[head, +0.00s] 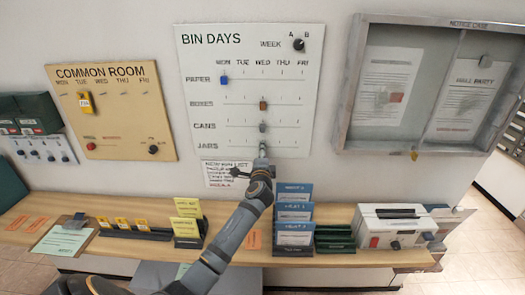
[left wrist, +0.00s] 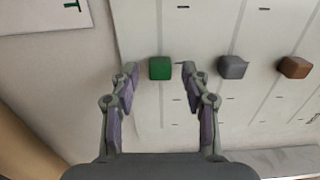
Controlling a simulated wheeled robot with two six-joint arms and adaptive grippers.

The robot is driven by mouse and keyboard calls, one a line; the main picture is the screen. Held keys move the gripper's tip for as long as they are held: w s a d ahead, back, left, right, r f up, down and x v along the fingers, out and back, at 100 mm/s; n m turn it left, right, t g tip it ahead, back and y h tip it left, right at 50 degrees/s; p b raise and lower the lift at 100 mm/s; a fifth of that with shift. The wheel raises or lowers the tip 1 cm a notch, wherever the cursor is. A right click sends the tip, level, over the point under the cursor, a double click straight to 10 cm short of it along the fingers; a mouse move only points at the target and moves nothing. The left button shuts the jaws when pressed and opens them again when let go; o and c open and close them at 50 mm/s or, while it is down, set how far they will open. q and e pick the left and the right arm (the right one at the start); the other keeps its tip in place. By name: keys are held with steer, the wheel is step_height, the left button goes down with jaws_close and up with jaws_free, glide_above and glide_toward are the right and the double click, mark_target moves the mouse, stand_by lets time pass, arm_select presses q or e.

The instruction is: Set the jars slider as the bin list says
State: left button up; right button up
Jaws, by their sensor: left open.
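The BIN DAYS board (head: 205,62) hangs on the wall with day columns and rows for paper, boxes, cans and jars. The green jars slider knob (left wrist: 160,68) sits between the fingertips of my left gripper (head: 262,162) in the left wrist view, with small gaps on both sides. The gripper is open at the lower end of the WED column and hides the green knob in the head view. The bin list note (head: 220,176) hangs under the board; its lower lines are partly covered by my arm and too small to read. My right gripper is not in view.
The blue paper knob (head: 224,79) is at MON. The brown boxes knob (head: 263,105) and grey cans knob (head: 263,127) are near WED. Blue card holders (head: 295,215) and yellow cards (head: 187,208) stand on the shelf below. A notice case (head: 349,110) hangs at right.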

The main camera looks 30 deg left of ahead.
arm_select(q)
steer(key=shift+w+a, duration=0.15)
jaws_close()
stand_by(0.4)
